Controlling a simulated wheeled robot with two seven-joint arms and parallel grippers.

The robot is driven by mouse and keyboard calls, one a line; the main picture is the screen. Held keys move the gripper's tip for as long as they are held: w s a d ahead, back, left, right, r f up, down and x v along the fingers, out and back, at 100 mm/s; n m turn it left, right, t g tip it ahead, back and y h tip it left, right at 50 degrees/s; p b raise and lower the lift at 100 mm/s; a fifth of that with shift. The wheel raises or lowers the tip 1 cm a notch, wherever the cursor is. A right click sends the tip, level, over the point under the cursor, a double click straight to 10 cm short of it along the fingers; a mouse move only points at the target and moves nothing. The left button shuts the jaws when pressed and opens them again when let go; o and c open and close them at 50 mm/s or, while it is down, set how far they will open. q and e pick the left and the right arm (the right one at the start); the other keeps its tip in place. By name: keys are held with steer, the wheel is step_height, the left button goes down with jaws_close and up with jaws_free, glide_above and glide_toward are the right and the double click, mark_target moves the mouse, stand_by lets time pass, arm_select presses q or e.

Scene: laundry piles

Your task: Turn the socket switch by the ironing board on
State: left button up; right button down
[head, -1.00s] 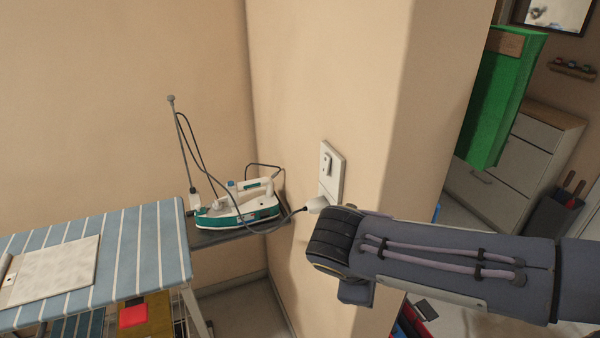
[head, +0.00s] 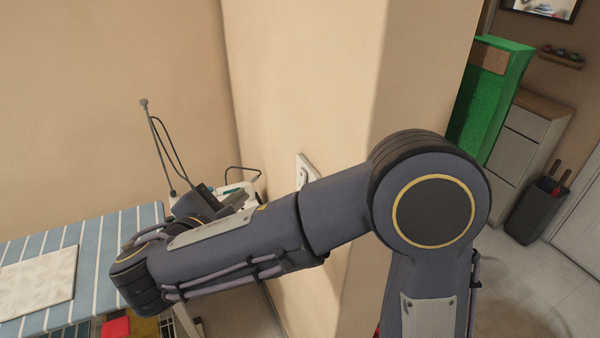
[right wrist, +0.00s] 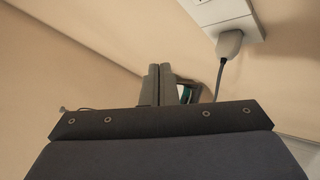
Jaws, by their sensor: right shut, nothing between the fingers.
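The white socket plate (head: 308,168) is on the wall's side face in the head view, its lower part hidden by my right arm. My right gripper (right wrist: 158,70) is shut and empty, left of and apart from the plug. In the head view the gripper (head: 212,197) is partly hidden behind its forearm. My left gripper is out of view.
The blue striped ironing board (head: 92,250) stands at the left, with a pale pad (head: 38,280) on it. The iron (head: 243,180) behind my gripper is mostly hidden. A wall corner stands behind my arm; a green box (head: 490,95) and dark bin (head: 535,210) are at the right.

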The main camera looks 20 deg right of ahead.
mark_target(302, 179)
steer(key=shift+w+a+r, duration=0.1)
steer(key=shift+a, duration=0.05)
steer(key=d+f+b, duration=0.1)
steer(key=d, duration=0.7)
steer(key=shift+d, duration=0.4)
steer(key=shift+w+d, duration=0.15)
stand_by(1.9)
steer(key=shift+d+f+b, duration=0.1)
steer(key=shift+d+b, duration=0.15)
steer(key=shift+b, duration=0.05)
steer(key=shift+d, duration=0.3)
stand_by(0.6)
steer(key=shift+a, duration=0.1)
